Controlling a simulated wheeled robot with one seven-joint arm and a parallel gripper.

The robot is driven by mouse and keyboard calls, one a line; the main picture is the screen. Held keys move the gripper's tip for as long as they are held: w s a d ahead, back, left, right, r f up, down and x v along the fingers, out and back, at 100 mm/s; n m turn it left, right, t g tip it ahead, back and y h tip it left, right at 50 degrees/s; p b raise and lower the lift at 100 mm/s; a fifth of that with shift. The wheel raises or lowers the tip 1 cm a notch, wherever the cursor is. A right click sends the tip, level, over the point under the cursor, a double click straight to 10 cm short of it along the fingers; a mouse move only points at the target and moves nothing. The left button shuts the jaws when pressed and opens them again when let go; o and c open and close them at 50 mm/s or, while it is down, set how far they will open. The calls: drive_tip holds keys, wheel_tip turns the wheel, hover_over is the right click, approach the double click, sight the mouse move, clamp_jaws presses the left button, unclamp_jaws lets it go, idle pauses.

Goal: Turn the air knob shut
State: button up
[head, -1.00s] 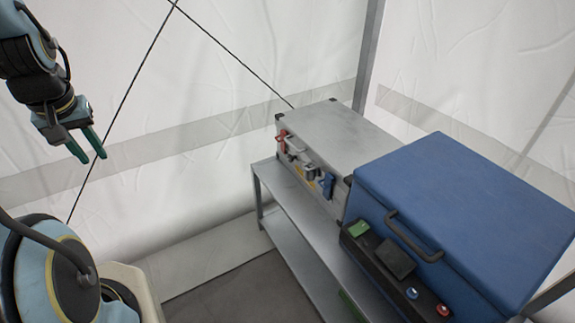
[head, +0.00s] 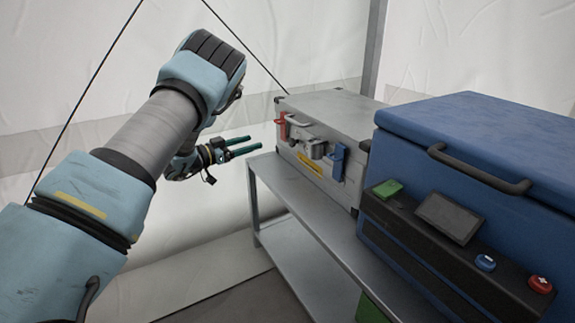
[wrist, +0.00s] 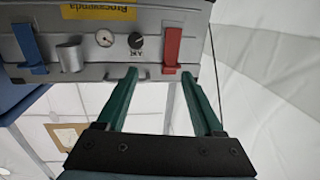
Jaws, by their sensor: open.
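In the head view I cannot make the knob out clearly. My gripper (head: 254,141) is open and empty, its green fingers pointing at the case front from the left, apart from it.
The case front also has a blue latch (wrist: 30,48) and a grey fitting (wrist: 70,55). The case stands on a metal shelf (head: 285,190). A blue cooler (head: 480,130) with a handle and control panel stands at right. Free space lies left of the shelf.

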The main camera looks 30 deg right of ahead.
sight(290, 144)
drive_tip(key=s+d+g, duration=0.1)
drive_tip(key=d, duration=0.3)
drive_tip(key=s+d+f+b, duration=0.1)
drive_tip(key=d, duration=0.3)
drive_tip(key=s+d+f+m+g+b, duration=0.1)
drive_tip(key=d, duration=0.3)
drive_tip(key=shift+s+d+f+g, duration=0.1)
drive_tip(key=shift+s+d+g, duration=0.05)
drive_tip(key=shift+s+g, duration=0.2)
clamp_jaws()
